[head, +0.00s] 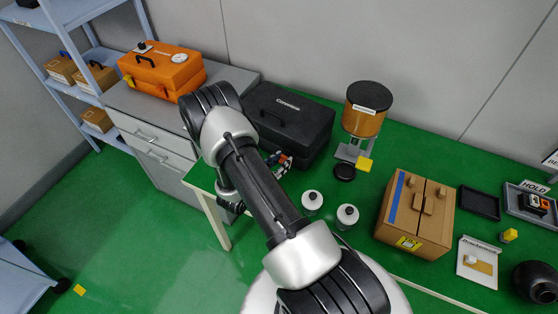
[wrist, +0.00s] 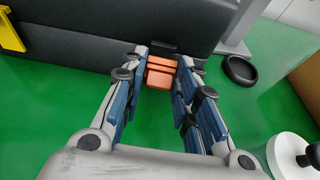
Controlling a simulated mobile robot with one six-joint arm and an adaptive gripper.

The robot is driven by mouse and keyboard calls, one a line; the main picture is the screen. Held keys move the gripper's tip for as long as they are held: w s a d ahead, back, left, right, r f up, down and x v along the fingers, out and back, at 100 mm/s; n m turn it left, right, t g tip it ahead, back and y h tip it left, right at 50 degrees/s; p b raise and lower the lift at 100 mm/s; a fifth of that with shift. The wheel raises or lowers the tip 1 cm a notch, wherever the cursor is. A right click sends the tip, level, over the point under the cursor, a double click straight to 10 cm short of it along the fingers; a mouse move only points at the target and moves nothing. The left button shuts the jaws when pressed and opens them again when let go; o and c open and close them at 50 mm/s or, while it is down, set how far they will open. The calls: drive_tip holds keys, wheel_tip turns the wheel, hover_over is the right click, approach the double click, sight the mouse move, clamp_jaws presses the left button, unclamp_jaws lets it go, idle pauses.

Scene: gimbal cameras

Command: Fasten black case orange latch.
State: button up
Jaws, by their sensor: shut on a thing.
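The black case (head: 290,122) stands closed on the green table in the head view, behind my gripper (head: 282,163). In the wrist view the front of the black case (wrist: 95,32) fills the upper left. The orange latch (wrist: 161,72) is at the case's lower front, between the fingertips of my gripper (wrist: 164,64). My gripper is shut on the orange latch, with a finger on each side. The latch's upper end meets a dark part on the case; whether it is hooked there I cannot tell. The head view mostly hides the latch behind the fingers.
A yellow part (wrist: 10,32) shows at the case front's left. A cardboard box (head: 415,213) stands farther right. An orange case (head: 162,72) is on the left cabinet.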

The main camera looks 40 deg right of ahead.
drive_tip(key=shift+w+d+r+g+y+p, duration=0.15)
drive_tip(key=shift+d+r+g+y+p, duration=0.3)
drive_tip(key=shift+y+p, duration=0.7)
drive_tip(key=shift+d+y, duration=0.15)
drive_tip(key=shift+y, duration=0.1)
drive_tip(key=o, duration=0.9)
drive_tip(key=shift+r, duration=0.1)
drive_tip(key=shift+o, duration=0.2)
drive_tip(key=v, duration=1.2)
